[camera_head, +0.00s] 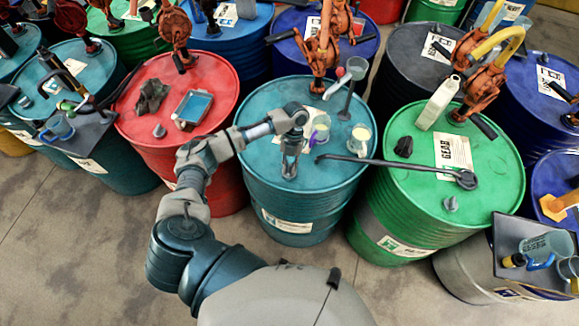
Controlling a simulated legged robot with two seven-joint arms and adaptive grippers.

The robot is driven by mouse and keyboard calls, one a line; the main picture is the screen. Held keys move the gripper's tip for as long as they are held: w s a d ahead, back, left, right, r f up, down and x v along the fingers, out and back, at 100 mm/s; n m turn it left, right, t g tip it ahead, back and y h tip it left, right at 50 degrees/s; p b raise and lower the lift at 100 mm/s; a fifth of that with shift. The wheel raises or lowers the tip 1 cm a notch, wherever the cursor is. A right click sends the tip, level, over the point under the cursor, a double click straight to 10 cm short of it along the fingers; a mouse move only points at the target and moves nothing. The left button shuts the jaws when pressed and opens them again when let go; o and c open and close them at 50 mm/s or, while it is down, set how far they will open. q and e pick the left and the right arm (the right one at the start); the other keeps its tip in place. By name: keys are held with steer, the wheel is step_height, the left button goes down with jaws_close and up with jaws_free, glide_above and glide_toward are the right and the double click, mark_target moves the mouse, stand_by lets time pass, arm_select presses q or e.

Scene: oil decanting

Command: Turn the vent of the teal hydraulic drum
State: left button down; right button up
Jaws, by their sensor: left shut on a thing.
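The teal hydraulic drum (262,190) stands upright in the middle of the head view. My left arm reaches over its lid from the left, and my left gripper (290,163) points down at the near part of the lid. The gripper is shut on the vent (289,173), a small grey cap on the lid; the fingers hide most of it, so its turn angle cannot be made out. An orange hand pump (318,60) stands at the back of this lid. My right gripper is not in view.
Cups, including a clear one (359,138), stand on the teal lid right of my gripper. A long dark bar (400,164) spans from this lid to the green drum (400,213). A red drum (150,90) with a tray stands close on the left. Bare floor lies in front.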

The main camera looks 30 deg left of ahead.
arm_select(q)
steer(key=shift+w+r+m, duration=0.15)
steer(key=shift+w+m, duration=0.05)
steer(key=shift+m, duration=0.2)
steer(key=c, duration=1.1)
jaws_free()
steer(key=shift+a, duration=0.1)
steer(key=v, duration=1.1)
steer(key=shift+w+r, duration=0.3)
